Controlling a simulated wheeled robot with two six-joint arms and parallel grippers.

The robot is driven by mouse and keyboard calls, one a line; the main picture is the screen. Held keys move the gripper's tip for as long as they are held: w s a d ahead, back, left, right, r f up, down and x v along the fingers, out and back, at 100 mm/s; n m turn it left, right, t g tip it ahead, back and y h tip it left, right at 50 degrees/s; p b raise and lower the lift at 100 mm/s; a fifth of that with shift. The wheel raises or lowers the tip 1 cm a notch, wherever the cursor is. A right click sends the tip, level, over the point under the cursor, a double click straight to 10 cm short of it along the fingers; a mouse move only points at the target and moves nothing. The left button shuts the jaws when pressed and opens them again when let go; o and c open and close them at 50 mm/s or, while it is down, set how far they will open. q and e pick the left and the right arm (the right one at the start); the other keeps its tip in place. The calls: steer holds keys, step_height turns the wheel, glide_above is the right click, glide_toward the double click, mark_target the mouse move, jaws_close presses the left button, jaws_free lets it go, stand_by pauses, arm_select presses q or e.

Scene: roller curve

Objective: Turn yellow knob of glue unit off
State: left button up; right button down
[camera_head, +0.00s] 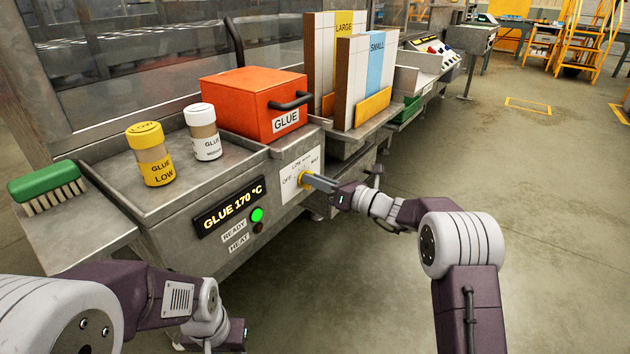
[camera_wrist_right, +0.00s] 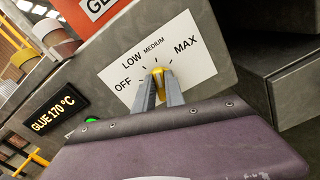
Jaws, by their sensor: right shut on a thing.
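The yellow knob (camera_head: 305,180) sits on a white dial plate (camera_head: 292,176) marked OFF, LOW, MEDIUM and MAX on the front of the glue unit. My right gripper (camera_head: 312,181) is shut on the knob. In the right wrist view the knob (camera_wrist_right: 160,78) shows between the two fingers (camera_wrist_right: 157,92), below the MEDIUM label. The fingers hide part of the knob, so its exact pointing is hard to tell. My left gripper (camera_head: 235,338) is low at the bottom of the head view, away from the unit; its fingers do not show clearly.
A display (camera_head: 232,206) reads GLUE 170 °C, with a lit green lamp (camera_head: 257,214) beside it.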

steer(key=shift+s+a+f+n+b, duration=0.1)
steer(key=shift+n+b, duration=2.55)
steer(key=shift+b, duration=0.1)
steer(key=shift+s+a+f+n+b, duration=0.1)
steer(key=shift+s+n+b, duration=0.05)
steer(key=shift+n+b, duration=2.6)
steer(key=shift+s+a+f+n+b, duration=0.1)
steer(key=shift+n+b, duration=2.5)
steer(key=shift+b, duration=0.15)
steer(key=shift+r, duration=0.1)
steer(key=c, duration=1.4)
jaws_free()
